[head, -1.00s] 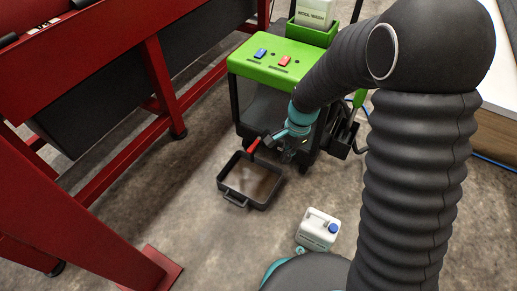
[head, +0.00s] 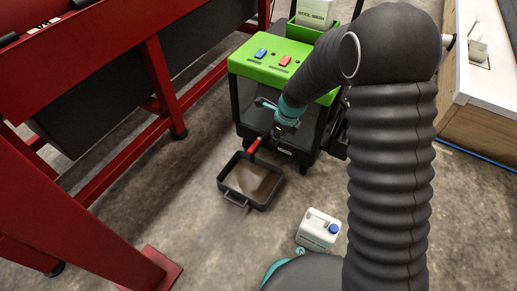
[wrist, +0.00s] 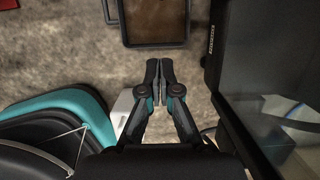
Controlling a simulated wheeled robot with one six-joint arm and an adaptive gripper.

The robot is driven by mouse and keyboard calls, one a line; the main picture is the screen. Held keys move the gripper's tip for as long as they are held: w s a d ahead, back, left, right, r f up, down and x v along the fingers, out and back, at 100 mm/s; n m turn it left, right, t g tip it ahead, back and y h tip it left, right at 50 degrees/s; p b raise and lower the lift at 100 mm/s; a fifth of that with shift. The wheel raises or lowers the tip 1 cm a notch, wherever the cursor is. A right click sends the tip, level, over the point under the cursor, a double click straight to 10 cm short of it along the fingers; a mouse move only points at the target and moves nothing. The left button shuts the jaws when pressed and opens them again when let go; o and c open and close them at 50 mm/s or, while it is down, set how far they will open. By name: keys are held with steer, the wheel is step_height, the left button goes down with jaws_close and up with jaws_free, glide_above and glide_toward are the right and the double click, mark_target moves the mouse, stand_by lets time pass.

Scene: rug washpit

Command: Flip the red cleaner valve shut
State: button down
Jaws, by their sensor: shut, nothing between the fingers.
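The green-topped cleaner (head: 280,66) stands near the middle of the head view, with a blue and a red switch on top. Its red valve lever (head: 254,146) sticks out low at the front, slanting over the back edge of a dark tray (head: 232,196). My gripper (head: 276,134) is low at the cleaner's front, just up and right of the lever in the picture; I cannot tell whether they touch. In the wrist view my gripper (wrist: 159,70) has its fingers together and empty, pointing toward the tray (wrist: 155,44). The lever does not show in that view.
The tray holds brownish liquid. A white jug with a blue cap (head: 318,230) stands on the floor in front. A red steel frame (head: 70,215) fills the left. A wool wash container (head: 316,12) sits behind the cleaner. Open floor lies left of the tray.

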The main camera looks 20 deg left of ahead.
mark_target(255, 145)
steer(key=w+a+f+b, duration=0.1)
steer(key=a+f+b, duration=0.1)
steer(key=a+f, duration=0.4)
steer(key=shift+w+f, duration=0.25)
steer(key=shift+f, duration=1.65)
steer(key=shift+a+r, duration=0.1)
steer(key=shift+r, duration=0.05)
